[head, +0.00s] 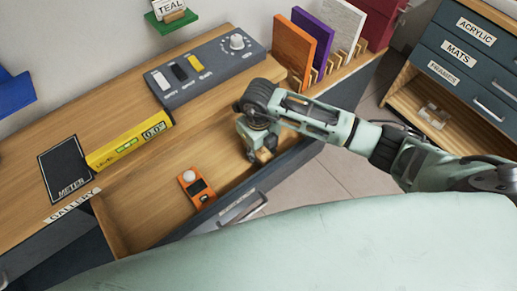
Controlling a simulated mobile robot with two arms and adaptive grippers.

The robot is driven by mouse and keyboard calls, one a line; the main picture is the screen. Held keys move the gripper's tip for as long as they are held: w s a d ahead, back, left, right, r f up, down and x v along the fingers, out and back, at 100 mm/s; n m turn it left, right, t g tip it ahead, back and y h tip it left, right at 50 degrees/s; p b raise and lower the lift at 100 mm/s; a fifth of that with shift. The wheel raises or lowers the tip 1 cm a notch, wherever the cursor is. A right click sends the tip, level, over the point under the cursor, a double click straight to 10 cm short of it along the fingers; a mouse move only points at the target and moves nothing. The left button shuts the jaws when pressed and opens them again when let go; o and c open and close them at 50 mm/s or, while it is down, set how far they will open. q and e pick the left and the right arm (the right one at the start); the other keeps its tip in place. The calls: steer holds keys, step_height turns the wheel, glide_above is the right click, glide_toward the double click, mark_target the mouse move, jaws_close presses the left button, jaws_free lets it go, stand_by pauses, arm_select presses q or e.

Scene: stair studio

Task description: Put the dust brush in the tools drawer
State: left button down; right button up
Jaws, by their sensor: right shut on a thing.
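My right gripper (256,150) reaches down into an open wooden drawer (150,203) pulled out of the desk. It is shut on a small, light wooden thing (264,156), which looks like the dust brush. The gripper covers most of it, so its bristles and full shape are hidden. It is low in the drawer's right part; I cannot tell whether it touches the floor. The drawer's dark front has a pale handle (241,208), and no label on it can be read. My left gripper is out of view.
An orange meter (197,189) lies in the drawer, left of my gripper. On the desktop are a yellow level (128,145), a grey switch panel (205,67), a dark METER mat (67,168) and upright colour panels (293,47). A labelled cabinet (468,55) stands right.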

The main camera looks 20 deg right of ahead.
steer(key=shift+f, duration=0.2)
steer(key=shift+f, duration=0.15)
steer(key=o, duration=1.1)
steer(key=shift+r, duration=0.35)
step_height(320, 180, up, 12)
steer(key=shift+f+b, duration=0.15)
steer(key=shift+b, duration=0.25)
